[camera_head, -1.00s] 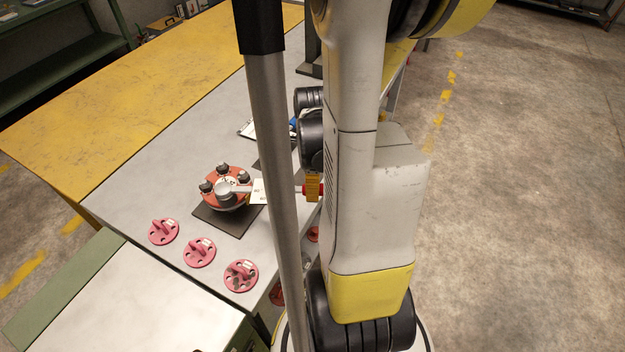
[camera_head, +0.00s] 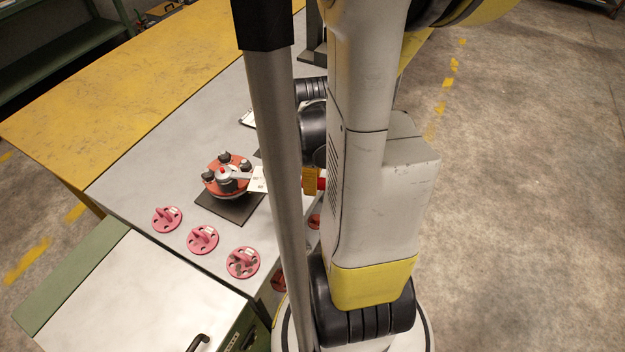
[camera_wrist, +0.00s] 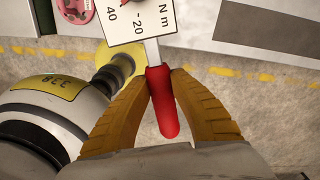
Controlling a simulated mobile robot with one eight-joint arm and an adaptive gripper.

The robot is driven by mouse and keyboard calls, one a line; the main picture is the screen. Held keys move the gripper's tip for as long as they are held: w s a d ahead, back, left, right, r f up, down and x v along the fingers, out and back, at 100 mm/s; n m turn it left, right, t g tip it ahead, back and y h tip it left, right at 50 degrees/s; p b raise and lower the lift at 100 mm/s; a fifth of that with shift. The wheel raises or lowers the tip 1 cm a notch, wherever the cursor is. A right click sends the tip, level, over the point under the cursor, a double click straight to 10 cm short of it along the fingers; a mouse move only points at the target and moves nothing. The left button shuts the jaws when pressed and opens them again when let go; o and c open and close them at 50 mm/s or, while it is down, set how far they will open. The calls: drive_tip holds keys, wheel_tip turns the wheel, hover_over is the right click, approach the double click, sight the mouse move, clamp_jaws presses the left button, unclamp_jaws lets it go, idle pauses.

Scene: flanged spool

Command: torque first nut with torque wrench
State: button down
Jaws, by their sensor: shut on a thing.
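The flanged spool (camera_head: 214,188) is an orange-red disc with several dark nuts around its top, standing on a dark mat (camera_head: 232,208). The torque wrench's white scale plate (camera_head: 259,180) lies just right of the spool. Its shaft reaches left over the flange, with the head among the nuts; whether it sits on a nut I cannot tell. In the wrist view the scale plate (camera_wrist: 137,18) reads N m, above a red handle (camera_wrist: 162,105). My gripper (camera_wrist: 161,72) is shut on that handle with yellow-orange fingers either side. In the head view my arm and a grey pole partly hide it.
Pink flanged pieces (camera_head: 202,239) stand in a row along the grey table's (camera_head: 130,190) near side. A yellow bench (camera_head: 100,110) adjoins the table behind. A white-topped cabinet (camera_head: 130,295) is at the near left. The floor at right is clear.

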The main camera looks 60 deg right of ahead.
drive_tip(key=shift+r+p, duration=1.55)
drive_tip(key=shift+r, duration=0.65)
drive_tip(key=shift+w+d, duration=0.1)
